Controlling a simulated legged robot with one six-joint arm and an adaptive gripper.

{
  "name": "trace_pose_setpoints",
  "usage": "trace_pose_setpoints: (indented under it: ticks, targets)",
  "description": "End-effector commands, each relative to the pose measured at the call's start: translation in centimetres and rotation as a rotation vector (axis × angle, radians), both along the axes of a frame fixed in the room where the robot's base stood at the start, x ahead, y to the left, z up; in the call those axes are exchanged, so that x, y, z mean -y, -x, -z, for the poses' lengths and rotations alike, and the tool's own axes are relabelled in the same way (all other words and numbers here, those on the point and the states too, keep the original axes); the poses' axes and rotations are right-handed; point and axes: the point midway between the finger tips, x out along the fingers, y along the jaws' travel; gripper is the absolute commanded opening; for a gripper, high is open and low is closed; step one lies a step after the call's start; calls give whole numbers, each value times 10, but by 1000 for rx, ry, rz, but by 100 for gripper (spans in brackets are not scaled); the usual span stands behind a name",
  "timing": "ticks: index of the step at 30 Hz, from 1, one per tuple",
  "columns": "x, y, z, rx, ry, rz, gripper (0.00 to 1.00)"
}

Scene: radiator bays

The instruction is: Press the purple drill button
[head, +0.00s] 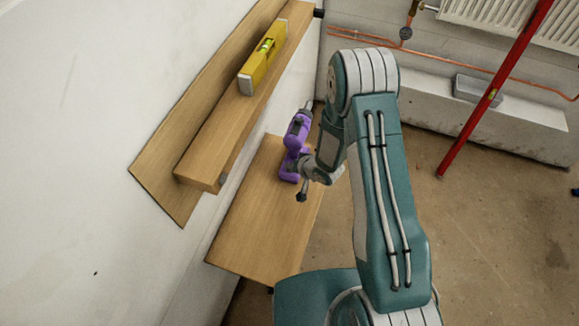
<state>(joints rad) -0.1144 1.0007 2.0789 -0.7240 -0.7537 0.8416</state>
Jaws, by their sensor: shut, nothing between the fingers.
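A purple drill (297,128) with dark parts stands on the lower wooden shelf (262,222), near its far right edge. Its dark nose points up and to the right in the head view. My gripper (302,194) is shut and empty at the end of my teal arm, just in front of and to the right of the drill's base. I cannot tell whether it touches the drill. The drill's button cannot be made out, and my arm's wrist is close beside the drill on its right.
An upper wooden shelf (222,140) on the left wall carries a yellow spirit level (263,58). A red pole (492,92) leans at the right near a white radiator (490,14) and copper pipes (470,66). A grey box (477,88) sits on the ledge. The concrete floor is mostly clear.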

Motion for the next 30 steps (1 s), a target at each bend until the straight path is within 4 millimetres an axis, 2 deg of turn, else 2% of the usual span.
trace_pose_setpoints:
  ticks: [16,30]
  targets:
    - [0,0,-11,-1,0,1,0]
    - [0,0,-51,2,-1,-1,0]
